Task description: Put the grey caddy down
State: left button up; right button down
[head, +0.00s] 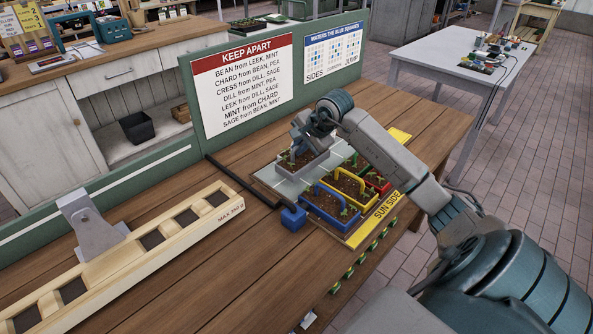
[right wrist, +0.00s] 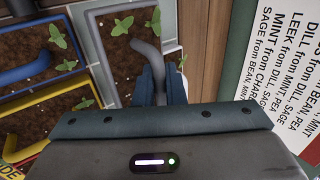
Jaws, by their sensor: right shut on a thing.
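The grey caddy (head: 309,164) holds dark soil and small green seedlings. It is at the back left of the planting tray (head: 277,183), over a bare grey strip. My right gripper (head: 300,136) is above it and shut on its handle. In the right wrist view the grey handle (right wrist: 145,50) runs into the jaws (right wrist: 165,88), and the caddy's rim (right wrist: 128,86) frames the soil. I cannot tell whether the caddy's base touches the tray. My left gripper is not in view.
Blue (head: 325,215), yellow (head: 347,198) and red (head: 381,186) caddies stand close together on the tray. A small blue block (head: 293,217) is at its front left corner. A wooden beam with slots (head: 165,235) lies left. A green board with a planting sign (head: 243,83) stands behind.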

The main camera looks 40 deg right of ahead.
aim_at(303, 160)
notch_tip(303, 160, down, 2)
jog(key=shift+d+f, duration=0.1)
jog(key=shift+f, duration=0.05)
notch_tip(303, 160, down, 4)
jog(key=shift+r+p, duration=0.2)
jog(key=shift+p, duration=0.5)
jog(key=shift+f, duration=0.2)
jog(key=shift+f+b, duration=0.2)
jog(key=shift+b, duration=0.2)
jog(key=c, duration=1.6)
grip_release()
jog(key=shift+r, duration=0.1)
jog(key=shift+o, duration=0.5)
